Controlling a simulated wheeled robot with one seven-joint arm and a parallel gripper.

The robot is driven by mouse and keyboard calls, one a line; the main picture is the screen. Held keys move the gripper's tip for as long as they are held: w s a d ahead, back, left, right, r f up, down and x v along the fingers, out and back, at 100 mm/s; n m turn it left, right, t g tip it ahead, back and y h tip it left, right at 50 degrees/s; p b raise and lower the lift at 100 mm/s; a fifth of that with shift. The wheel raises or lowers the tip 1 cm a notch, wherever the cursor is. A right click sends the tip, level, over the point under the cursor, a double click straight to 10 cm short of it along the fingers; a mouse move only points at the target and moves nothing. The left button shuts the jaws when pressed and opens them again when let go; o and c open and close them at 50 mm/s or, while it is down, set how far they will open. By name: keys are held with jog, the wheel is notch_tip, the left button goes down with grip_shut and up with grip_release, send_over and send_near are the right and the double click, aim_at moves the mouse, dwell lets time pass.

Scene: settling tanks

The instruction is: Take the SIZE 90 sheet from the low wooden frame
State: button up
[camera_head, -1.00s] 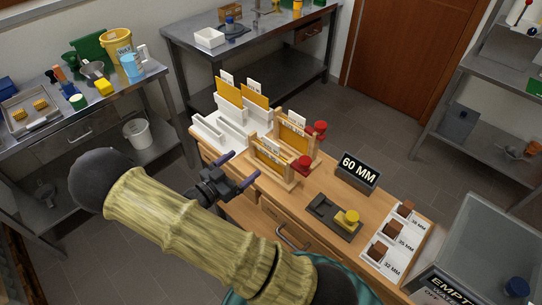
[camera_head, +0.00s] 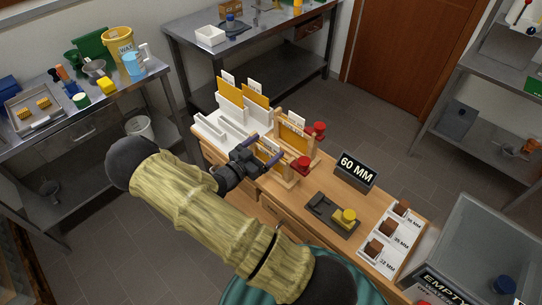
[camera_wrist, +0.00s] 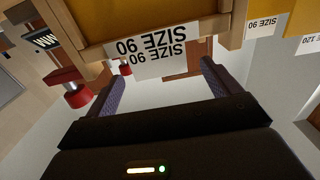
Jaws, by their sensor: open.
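In the wrist view the frame (camera_wrist: 94,52) is close ahead and appears upside down. Its yellow sheet (camera_wrist: 130,14) carries a white SIZE 90 tab (camera_wrist: 162,62); a second SIZE 90 label overlaps it. My gripper (camera_head: 266,146) is open, at the near side of the frame. In the wrist view my gripper's fingers (camera_wrist: 160,80) are spread either side of the tab, with nothing held. Contact with the frame cannot be told.
A white rack (camera_head: 212,130) with tabbed yellow sheets stands left. A 60 MM sign (camera_head: 356,170) and dark tray (camera_head: 322,210) lie right.

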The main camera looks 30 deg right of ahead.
aim_at(270, 143)
jog(key=p+x, duration=0.1)
jog(key=x, duration=0.1)
jog(key=p+x, duration=0.1)
jog(key=x, duration=0.1)
jog(key=shift+d+r, duration=0.15)
jog(key=shift+r, duration=0.1)
jog(key=shift+w+d+f+p, duration=0.15)
jog(key=shift+d+p, duration=0.15)
jog(key=shift+d, duration=0.05)
jog(key=c, duration=1.3)
